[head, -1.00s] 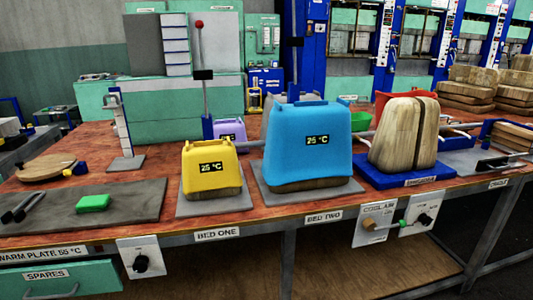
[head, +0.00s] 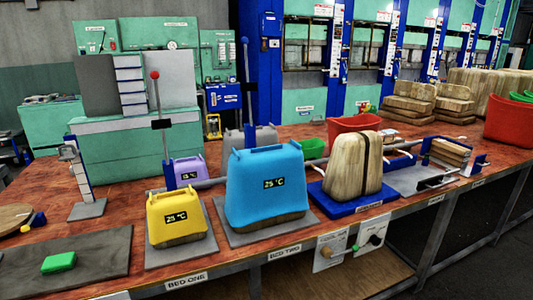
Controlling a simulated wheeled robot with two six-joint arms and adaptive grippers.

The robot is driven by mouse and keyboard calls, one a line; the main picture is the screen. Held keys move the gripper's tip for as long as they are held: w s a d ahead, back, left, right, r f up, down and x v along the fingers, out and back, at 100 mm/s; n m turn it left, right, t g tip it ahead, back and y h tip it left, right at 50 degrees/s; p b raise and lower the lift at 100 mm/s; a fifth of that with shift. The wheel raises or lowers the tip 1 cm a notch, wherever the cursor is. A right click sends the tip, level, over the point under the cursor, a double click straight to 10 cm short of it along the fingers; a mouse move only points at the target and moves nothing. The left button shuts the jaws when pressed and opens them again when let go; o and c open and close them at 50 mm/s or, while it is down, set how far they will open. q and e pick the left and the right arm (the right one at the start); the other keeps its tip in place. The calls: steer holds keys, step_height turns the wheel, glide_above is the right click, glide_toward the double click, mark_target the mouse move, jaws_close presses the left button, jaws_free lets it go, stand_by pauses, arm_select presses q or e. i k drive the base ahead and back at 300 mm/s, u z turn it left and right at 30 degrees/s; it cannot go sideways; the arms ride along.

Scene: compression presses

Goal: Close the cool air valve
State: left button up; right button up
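The cool air valve (head: 327,253) sits on a pale panel (head: 331,262) on the table's front edge, below the wooden block on the blue tray. Its lettering is small and partly readable. It has a brass-coloured body and a lever reaching right to a green tip (head: 355,248). The lever looks roughly level. Whether the valve is open or shut I cannot tell for sure. Neither of my grippers shows in the head view.
A second panel with a black knob (head: 376,239) is just right of the valve. Above are a blue cover (head: 265,190) reading 25 °C, a yellow cover (head: 178,214) and a strapped wooden block (head: 351,162) on a blue tray (head: 347,201). Dark floor is free at the lower right.

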mark_target(354, 248)
steer(key=u, duration=0.45)
steer(key=i, duration=0.85)
steer(key=z, duration=0.4)
